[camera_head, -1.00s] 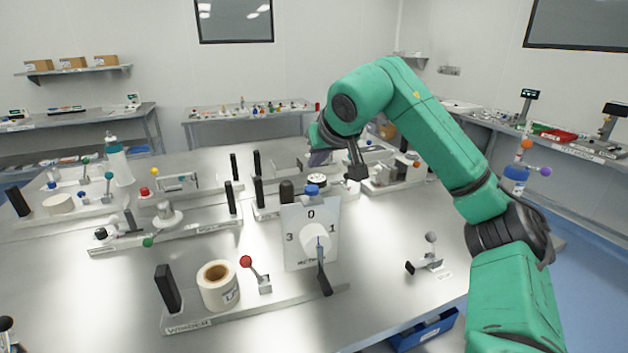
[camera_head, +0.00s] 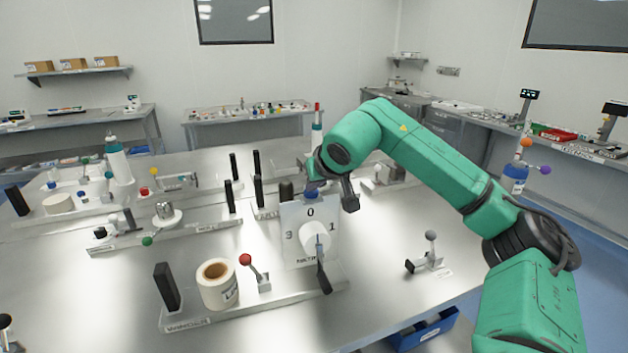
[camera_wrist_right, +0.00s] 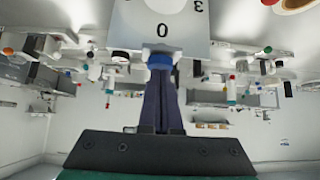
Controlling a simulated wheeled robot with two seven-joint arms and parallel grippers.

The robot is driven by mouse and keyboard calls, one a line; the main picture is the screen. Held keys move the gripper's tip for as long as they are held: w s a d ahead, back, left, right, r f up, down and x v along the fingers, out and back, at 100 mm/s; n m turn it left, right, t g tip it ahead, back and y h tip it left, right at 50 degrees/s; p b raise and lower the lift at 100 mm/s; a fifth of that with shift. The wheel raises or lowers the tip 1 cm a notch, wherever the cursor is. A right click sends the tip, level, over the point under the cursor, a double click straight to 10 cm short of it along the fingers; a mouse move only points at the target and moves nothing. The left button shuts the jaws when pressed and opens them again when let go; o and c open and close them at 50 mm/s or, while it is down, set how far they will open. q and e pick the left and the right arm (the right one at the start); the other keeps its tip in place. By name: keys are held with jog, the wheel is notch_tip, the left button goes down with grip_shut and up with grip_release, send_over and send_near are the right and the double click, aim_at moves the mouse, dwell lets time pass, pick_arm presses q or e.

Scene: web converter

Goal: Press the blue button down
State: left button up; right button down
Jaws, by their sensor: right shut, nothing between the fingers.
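The blue button (camera_head: 312,195) sits on top of the upright white dial panel (camera_head: 297,216) marked 0, 1 and 3, and is partly hidden by my gripper in the head view. My right gripper (camera_head: 313,184) is shut and empty, pointing down right above the button. In the right wrist view, the tips of the shut fingers (camera_wrist_right: 160,78) meet the blue button (camera_wrist_right: 160,60) at the panel's top edge. They look to be touching it; I cannot tell how far it is pressed. My left gripper is not in view.
The panel stands on a winder base with a white roll (camera_head: 218,284), a black post (camera_head: 167,288) and a red-knobbed lever (camera_head: 246,260). A small grey-knobbed lever (camera_head: 430,250) stands to the right. Behind are more fixtures with black posts.

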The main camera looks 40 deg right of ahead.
jog(key=w+r+p+v, duration=0.1)
jog(key=v, duration=0.5)
jog(key=w+r+p+v, duration=0.1)
jog(key=p+v, duration=0.1)
jog(key=v, duration=0.4)
jog(key=shift+s+d+r, duration=0.25)
jog(key=shift+r, duration=0.05)
